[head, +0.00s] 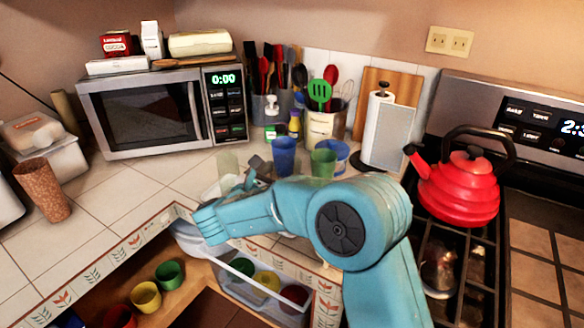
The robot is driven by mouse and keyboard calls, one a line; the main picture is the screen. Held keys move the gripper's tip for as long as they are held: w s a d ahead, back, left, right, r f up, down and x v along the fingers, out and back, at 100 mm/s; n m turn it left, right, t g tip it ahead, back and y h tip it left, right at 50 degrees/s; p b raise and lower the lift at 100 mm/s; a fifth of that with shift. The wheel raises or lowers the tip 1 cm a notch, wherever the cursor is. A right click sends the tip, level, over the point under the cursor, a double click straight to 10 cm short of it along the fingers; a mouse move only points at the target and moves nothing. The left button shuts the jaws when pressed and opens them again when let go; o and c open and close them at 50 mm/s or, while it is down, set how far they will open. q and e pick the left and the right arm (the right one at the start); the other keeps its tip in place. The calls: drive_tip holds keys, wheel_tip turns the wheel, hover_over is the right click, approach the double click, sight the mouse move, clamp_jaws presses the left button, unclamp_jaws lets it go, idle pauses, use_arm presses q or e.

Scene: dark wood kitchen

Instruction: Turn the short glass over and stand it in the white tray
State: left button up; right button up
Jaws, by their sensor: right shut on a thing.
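My right arm reaches in from the lower right across the counter corner. Its right gripper (250,172), grey and small in the head view, is shut on what looks like the short glass (228,163), a pale, see-through greenish tumbler. The gripper is just right of the glass. I cannot tell clearly which way up the glass is. A whitish shape low beside the gripper, perhaps the white tray (212,190), is mostly hidden by my arm and gripper. My left gripper is not in view.
A blue cup (284,156) and a green cup (323,162) stand just right of the gripper. Behind are a microwave (150,112), utensil holders and a paper towel roll (384,132). A red kettle (460,190) sits on the stove. The tiled counter at left is partly clear.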

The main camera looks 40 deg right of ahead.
drive_tip(key=shift+w+a+f+h, duration=0.15)
drive_tip(key=shift+a+f+h, duration=0.25)
drive_tip(key=shift+a+f, duration=0.1)
drive_tip(key=shift+w+f+t, duration=0.1)
drive_tip(key=shift+t, duration=0.3)
drive_tip(key=shift+w+f+h, duration=0.1)
drive_tip(key=shift+w+h, duration=0.05)
drive_tip(key=shift+h, duration=0.25)
wheel_tip(320, 180, down, 6)
drive_tip(key=b, duration=0.4)
drive_tip(key=shift+r+b, duration=0.2)
drive_tip(key=shift+b, duration=0.15)
drive_tip(key=shift+f+b, duration=0.5)
drive_tip(key=shift+f, duration=0.1)
